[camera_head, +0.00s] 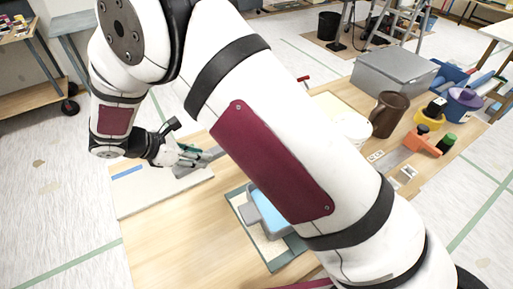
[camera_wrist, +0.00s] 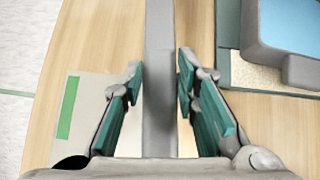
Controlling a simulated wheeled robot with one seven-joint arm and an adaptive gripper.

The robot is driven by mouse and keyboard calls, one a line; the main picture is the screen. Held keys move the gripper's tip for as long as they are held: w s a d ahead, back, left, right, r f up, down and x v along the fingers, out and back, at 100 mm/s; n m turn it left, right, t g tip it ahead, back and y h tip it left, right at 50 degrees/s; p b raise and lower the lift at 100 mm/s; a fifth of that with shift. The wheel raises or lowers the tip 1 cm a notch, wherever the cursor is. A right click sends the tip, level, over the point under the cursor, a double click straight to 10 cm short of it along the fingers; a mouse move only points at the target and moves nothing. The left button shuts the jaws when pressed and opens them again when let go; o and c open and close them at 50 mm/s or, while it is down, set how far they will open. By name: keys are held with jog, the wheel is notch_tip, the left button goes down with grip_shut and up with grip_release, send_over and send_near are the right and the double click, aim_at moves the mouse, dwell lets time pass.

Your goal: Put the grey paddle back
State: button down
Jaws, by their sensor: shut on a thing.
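My gripper (camera_head: 181,153) is at the left side of the wooden table, over a pale board (camera_head: 140,205), with teal-padded fingers. It is shut on the grey paddle (camera_head: 208,156), which shows as a flat grey bar beside the fingers. In the wrist view the paddle (camera_wrist: 160,40) runs straight up the picture between the two fingers (camera_wrist: 160,75). Its far end is beyond the top edge there. My arm hides part of the table in the head view. I cannot tell whether the paddle touches the board.
A teal-edged tray (camera_head: 274,263) with a blue-topped grey box (camera_head: 268,212) lies right of the gripper. A grey bin (camera_head: 392,75), brown bucket (camera_head: 387,115), orange tool (camera_head: 421,140) and purple-topped pot (camera_head: 461,103) crowd the table's far right. Bare wood shows in front of the board.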

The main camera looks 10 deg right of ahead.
aim_at(211, 152)
jog(key=w+d+f, duration=0.1)
jog(key=d, duration=0.2)
jog(key=w+d+f, duration=0.3)
jog(key=d+f, duration=0.1)
jog(key=d, duration=0.1)
jog(key=shift+w+d+p, duration=0.3)
jog(key=shift+d+p, duration=0.05)
jog(key=shift+p, duration=0.05)
jog(key=x, duration=0.4)
jog(key=shift+w+d+r, duration=0.2)
jog(key=shift+w+d, duration=0.05)
jog(key=shift+d, duration=0.15)
jog(key=c, duration=1.2)
grip_release()
jog(key=shift+c, duration=0.2)
jog(key=shift+f, duration=0.15)
jog(key=shift+a+r, duration=0.2)
jog(key=shift+a, duration=0.1)
jog(key=v, duration=1.3)
jog(key=shift+s+d+b, duration=0.15)
jog(key=shift+s+b, duration=0.15)
